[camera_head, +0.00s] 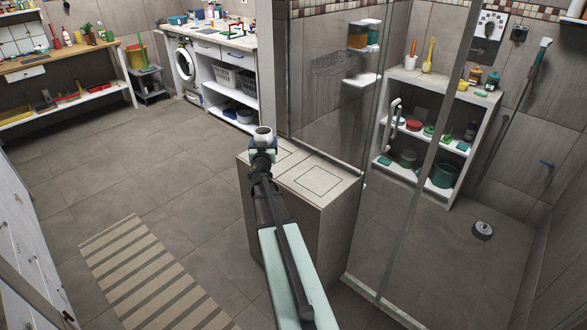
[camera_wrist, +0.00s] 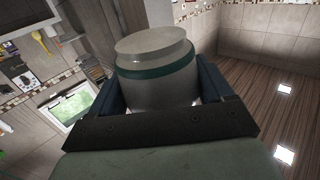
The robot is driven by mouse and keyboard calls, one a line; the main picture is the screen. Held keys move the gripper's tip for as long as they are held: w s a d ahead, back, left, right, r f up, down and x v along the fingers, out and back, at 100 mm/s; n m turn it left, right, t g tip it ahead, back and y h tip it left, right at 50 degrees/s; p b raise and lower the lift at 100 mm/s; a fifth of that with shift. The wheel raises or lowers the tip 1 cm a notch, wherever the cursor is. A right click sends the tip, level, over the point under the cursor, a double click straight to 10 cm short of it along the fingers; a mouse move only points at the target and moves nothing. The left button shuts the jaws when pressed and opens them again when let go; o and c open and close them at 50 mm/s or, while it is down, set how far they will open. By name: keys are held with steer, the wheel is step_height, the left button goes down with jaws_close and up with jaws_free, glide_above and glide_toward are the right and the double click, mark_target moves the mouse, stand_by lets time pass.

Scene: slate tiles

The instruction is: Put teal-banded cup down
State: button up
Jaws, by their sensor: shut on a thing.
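The teal-banded cup (camera_wrist: 158,68) fills the middle of the wrist view, pale grey with a dark teal band below its rim. My gripper (camera_wrist: 160,92) is shut on it, one dark finger on each side. In the head view the cup (camera_head: 263,133) shows as a small pale cylinder at the end of my arm, with my gripper (camera_head: 263,148) around its lower part. The cup appears in front of the back left part of a box-like stand (camera_head: 333,194). Its underside is hidden, so I cannot tell whether it touches the top.
The stand's top carries two outlined squares, the near one bare. A glass shower panel (camera_head: 335,120) rises right behind the stand. Open shelves (camera_head: 405,155) with jars stand beyond the glass. A striped mat (camera_head: 145,265) lies on the open tiled floor at left.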

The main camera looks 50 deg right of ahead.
mark_target(283, 174)
steer(key=s+d+m+g+h, duration=0.1)
steer(key=s+d+g, duration=0.1)
steer(key=s+d+m+g+h, duration=0.2)
steer(key=shift+s+f+m+g, duration=0.1)
steer(key=shift+s+m+g, duration=0.2)
steer(key=shift+s+g, duration=0.1)
steer(key=shift+m+g+h, duration=0.3)
steer(key=shift+m+g, duration=0.1)
steer(key=shift+g, duration=0.1)
steer(key=shift+s+d+f, duration=0.1)
steer(key=shift+s+f, duration=0.05)
steer(key=shift+f, duration=1.5)
steer(key=shift+s+d+f, duration=0.1)
steer(key=shift+s+f, duration=0.1)
steer(key=shift+f, duration=1.4)
steer(key=shift+s+f, duration=0.15)
steer(key=shift+f, duration=1.5)
steer(key=shift+f, duration=0.15)
steer(key=o, duration=1.2)
